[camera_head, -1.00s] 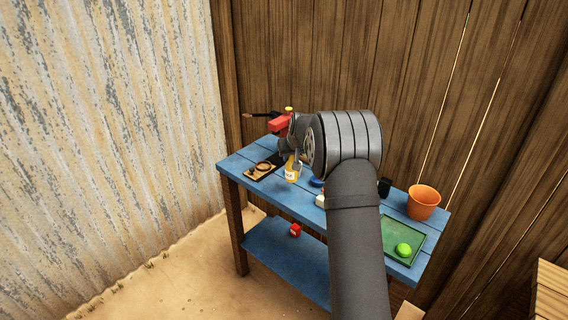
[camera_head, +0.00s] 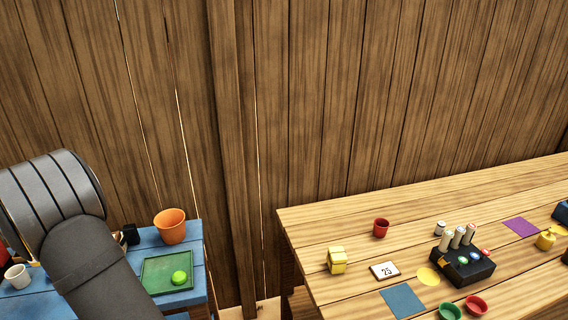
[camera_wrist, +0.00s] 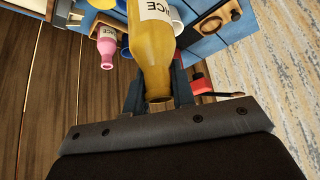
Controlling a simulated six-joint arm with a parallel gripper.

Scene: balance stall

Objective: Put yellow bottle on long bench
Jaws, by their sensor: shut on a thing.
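In the wrist view, my gripper (camera_wrist: 157,97) is shut on the yellow bottle (camera_wrist: 155,45) near its narrow end. A label with dark letters shows on the bottle's body at the top of the frame. The bottle is over the blue table in this view; its clearance is hard to tell. In the head view, the long bench (camera_head: 325,222) is the pale plank table on the right, apart from the blue table. My arm fills the lower left there; the gripper and bottle are not seen in that view.
The blue table (camera_head: 202,240) holds an orange pot (camera_head: 171,226) and a green tray (camera_head: 150,277) with a green ball. On the bench are a red cup (camera_head: 381,228), a yellow block (camera_head: 337,260), a black box (camera_head: 463,266) and coloured mats. Bare planks show at its back left.

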